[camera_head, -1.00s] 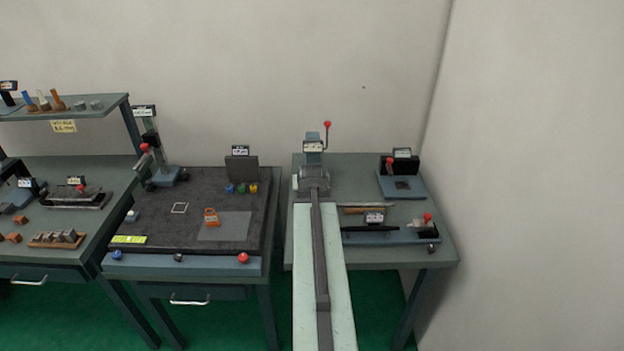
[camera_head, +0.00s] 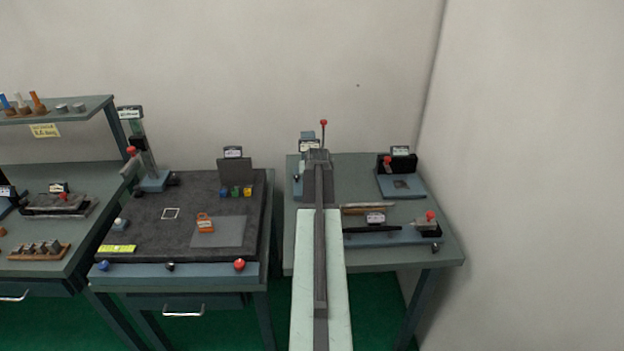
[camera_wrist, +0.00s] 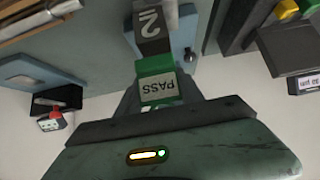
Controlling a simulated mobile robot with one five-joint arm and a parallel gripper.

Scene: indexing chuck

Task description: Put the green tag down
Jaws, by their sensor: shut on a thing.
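My gripper (camera_wrist: 158,105) is shut on the green tag (camera_wrist: 156,68), which bears a white label reading PASS. In the wrist view the tag sticks out from the jaws towards a grey block face marked 2 (camera_wrist: 150,28); I cannot tell whether they touch. In the head view my arm runs up to the device with the red-knobbed lever (camera_head: 323,123) on the right table. The arm hides the tag, the jaws and most of that device.
The right table (camera_head: 352,167) also holds a blue-based fixture (camera_head: 400,187) and a long fixture (camera_head: 410,236). The middle table has a dark mat (camera_head: 150,195), an orange padlock-like piece (camera_head: 205,222) and small blue, green and yellow pieces (camera_head: 236,191) by a panel.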

